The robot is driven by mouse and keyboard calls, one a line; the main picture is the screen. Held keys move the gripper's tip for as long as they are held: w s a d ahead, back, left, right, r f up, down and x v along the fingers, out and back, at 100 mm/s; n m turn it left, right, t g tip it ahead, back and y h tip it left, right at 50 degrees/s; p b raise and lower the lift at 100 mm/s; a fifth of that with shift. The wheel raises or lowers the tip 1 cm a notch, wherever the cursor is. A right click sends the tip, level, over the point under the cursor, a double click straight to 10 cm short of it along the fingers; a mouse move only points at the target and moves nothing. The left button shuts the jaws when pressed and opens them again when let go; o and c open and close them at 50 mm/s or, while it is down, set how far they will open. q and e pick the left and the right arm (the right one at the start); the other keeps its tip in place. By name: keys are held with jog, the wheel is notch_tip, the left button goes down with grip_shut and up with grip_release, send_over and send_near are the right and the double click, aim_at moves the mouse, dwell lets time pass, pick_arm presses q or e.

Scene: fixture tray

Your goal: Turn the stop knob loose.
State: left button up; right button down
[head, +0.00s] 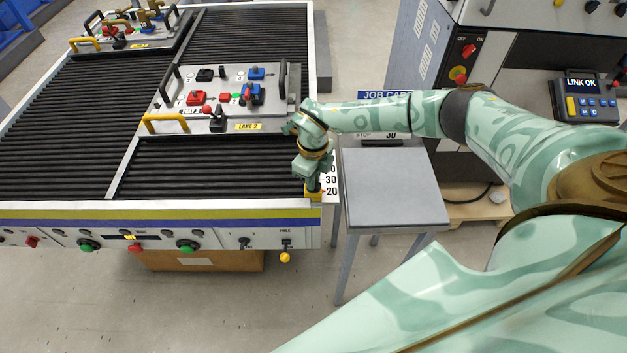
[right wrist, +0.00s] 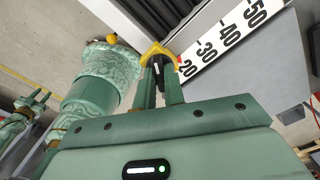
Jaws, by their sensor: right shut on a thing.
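The yellow stop (head: 313,195) sits at the near right corner of the conveyor, beside the 20 mark of the scale (head: 330,180). My right gripper (head: 312,183) points down onto it from above. In the right wrist view, the fingers of my right gripper (right wrist: 160,88) are shut on the dark stop knob (right wrist: 158,71), in front of the yellow stop (right wrist: 156,50). The fingers hide much of the knob, so I cannot tell how far it is turned.
A fixture plate (head: 272,92) with a red lever and coloured blocks lies on the rollers behind my right gripper. A grey side table (head: 393,188) stands to the right. Below the job card sign (head: 385,95), a partly covered line reads STOP 30. Buttons and switches line the conveyor's front panel (head: 160,238).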

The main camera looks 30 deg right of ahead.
jog(key=n, duration=0.3)
jog(key=shift+r, duration=0.1)
jog(key=shift+n, duration=1.4)
jog(key=c, duration=1.8)
grip_release()
jog(key=shift+n+p, duration=0.3)
jog(key=shift+c, duration=0.2)
jog(key=o, duration=0.3)
notch_tip(320, 180, up, 5)
jog(key=p, duration=0.4)
jog(key=shift+p, duration=0.3)
